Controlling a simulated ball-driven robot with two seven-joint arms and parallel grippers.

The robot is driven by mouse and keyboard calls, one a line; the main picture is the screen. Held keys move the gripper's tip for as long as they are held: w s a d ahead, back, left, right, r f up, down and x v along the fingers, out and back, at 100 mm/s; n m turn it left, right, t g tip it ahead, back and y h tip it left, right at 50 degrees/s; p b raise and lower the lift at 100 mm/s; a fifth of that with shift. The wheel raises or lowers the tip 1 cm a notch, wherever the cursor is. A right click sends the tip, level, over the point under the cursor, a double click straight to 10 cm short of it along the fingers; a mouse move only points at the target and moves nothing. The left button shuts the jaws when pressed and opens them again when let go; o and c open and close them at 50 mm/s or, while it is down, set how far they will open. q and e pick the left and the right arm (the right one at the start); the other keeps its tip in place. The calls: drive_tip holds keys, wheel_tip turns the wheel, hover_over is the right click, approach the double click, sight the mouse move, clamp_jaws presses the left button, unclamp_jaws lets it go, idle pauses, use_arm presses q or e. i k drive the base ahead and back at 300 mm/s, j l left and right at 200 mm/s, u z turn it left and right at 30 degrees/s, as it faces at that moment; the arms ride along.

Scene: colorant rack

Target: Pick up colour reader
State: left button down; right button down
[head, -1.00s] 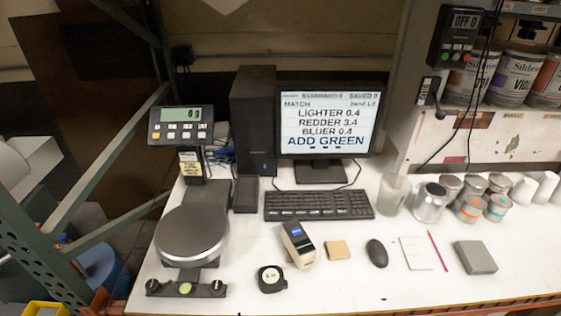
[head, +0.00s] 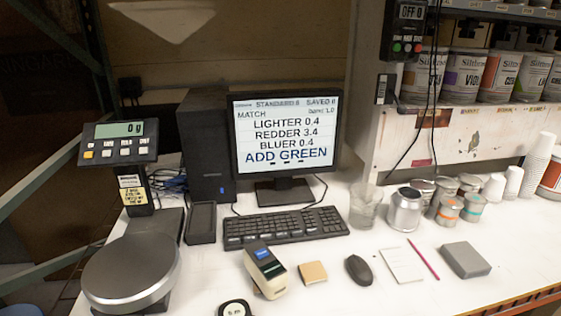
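The colour reader (head: 264,269) is most likely the small white and dark handheld device with a blue screen on its top. It lies on the white bench in front of the keyboard (head: 286,228), left of a tan square block (head: 313,272). Nothing touches it. Neither of my grippers shows in the head view.
A scale with a round plate (head: 131,271) and display (head: 118,142) stands at the left. A monitor (head: 284,136) reads "ADD GREEN". A mouse (head: 358,269), notepad (head: 401,264), pink pencil (head: 424,259) and grey box (head: 465,260) lie to the right. A glass beaker (head: 365,206) and cans stand behind.

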sight(269, 275)
drive_tip(key=i+l+u, duration=0.4)
drive_tip(key=k+l+z, duration=0.15)
drive_tip(key=l, duration=0.2)
drive_tip(key=k+l+z, duration=0.15)
drive_tip(key=l, duration=0.25)
drive_tip(key=k+l+z, duration=0.15)
drive_tip(key=l, duration=0.25)
drive_tip(key=k, duration=0.1)
